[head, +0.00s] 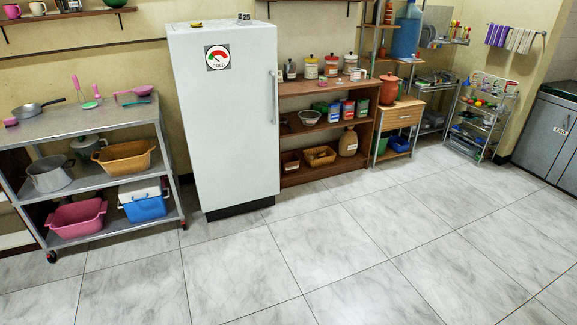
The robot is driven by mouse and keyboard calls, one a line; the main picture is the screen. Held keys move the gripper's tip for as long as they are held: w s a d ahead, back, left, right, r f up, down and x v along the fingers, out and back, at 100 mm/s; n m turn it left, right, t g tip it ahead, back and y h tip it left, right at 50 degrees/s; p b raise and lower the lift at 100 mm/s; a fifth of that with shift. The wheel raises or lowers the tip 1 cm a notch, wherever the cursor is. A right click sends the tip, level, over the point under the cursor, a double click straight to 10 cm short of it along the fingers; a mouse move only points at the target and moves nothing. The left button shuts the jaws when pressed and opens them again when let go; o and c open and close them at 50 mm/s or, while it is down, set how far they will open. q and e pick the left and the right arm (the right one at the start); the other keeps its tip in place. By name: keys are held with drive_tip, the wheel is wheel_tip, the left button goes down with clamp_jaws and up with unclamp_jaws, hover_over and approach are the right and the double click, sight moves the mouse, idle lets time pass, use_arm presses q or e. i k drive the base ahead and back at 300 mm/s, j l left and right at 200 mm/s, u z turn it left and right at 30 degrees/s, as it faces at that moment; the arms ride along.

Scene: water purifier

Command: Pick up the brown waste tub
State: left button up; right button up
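A brown-orange tub (125,158) sits on the middle shelf of a grey metal cart (84,183) at the left of the head view. It looks like a wide, shallow basin, and it is the only brown tub of that size I can make out. The cart's top is above it, and a grey pot (48,174) stands to its left on the same shelf. Neither of my grippers shows in the view.
A pink tub (77,217) and a blue and white cooler (143,200) are on the cart's bottom shelf. A white refrigerator (228,120) stands right of the cart. Wooden shelves (330,88) follow further right. The tiled floor (330,255) in front is clear.

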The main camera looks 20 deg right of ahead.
sight(290, 161)
drive_tip(key=i+l+z, duration=0.85)
drive_tip(key=i, duration=0.65)
drive_tip(key=i+z, duration=0.4)
drive_tip(key=i, duration=0.7)
